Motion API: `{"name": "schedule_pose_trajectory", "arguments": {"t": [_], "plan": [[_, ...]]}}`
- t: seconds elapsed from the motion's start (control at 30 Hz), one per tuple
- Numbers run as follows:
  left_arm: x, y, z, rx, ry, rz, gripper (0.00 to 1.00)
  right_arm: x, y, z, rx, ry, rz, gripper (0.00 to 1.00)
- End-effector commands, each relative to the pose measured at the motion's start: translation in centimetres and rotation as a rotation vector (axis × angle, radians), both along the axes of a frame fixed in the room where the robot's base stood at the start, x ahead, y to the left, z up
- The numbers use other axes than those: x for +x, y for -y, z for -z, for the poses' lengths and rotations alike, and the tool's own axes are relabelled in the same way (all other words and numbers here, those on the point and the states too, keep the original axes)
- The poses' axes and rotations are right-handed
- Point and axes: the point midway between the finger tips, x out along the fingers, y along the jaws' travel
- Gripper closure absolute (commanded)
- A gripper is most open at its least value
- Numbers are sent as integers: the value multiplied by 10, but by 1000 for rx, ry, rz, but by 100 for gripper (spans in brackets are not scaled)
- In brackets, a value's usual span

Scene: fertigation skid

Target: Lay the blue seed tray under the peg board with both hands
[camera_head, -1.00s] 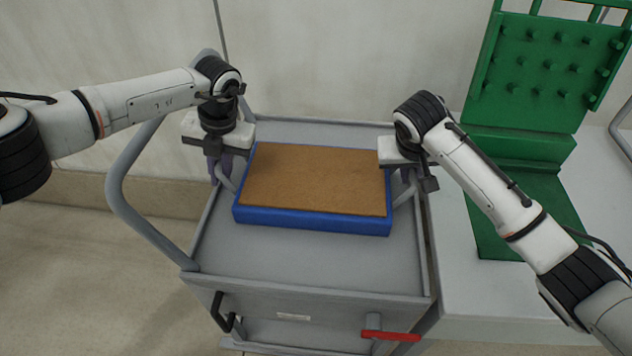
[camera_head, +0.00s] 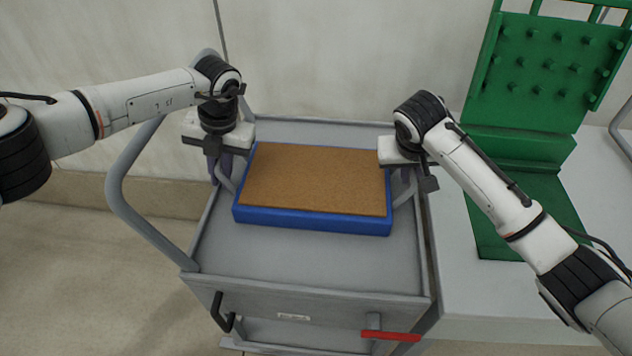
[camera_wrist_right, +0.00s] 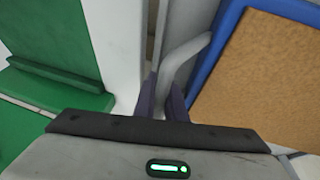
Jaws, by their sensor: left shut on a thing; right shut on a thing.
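The blue seed tray (camera_head: 310,219), filled with a brown surface, lies on the grey cart top. A grey loop handle sticks out at each short end. My left gripper (camera_head: 222,178) is shut on the tray's left handle (camera_head: 228,183). My right gripper (camera_head: 405,180) is shut on the right handle (camera_head: 404,196); in the right wrist view the fingers (camera_wrist_right: 162,100) close around that handle (camera_wrist_right: 180,58). The green peg board (camera_head: 545,70) stands upright at the right, with several pegs and a flat green base (camera_head: 520,210) in front of it.
The grey cart (camera_head: 300,262) has a raised rim, a tube push handle (camera_head: 120,190) at left and a red lever (camera_head: 390,336) low in front. A pale bench (camera_head: 480,300) adjoins it at right. A wall stands close behind.

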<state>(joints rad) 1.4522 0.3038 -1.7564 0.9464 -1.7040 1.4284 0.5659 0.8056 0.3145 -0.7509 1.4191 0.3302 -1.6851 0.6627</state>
Motion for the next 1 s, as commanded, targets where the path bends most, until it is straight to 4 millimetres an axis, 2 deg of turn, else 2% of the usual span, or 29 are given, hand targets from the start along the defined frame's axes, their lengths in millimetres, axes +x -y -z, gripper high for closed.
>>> {"name": "schedule_pose_trajectory", "arguments": {"t": [0.47,1.0], "plan": [[1,-1,-7,2,4,-2,100,2,1,-8,-1,6,2,100],[1,-1,-50,2,3,-3,100,1,1,-50,-2,5,2,100]]}}
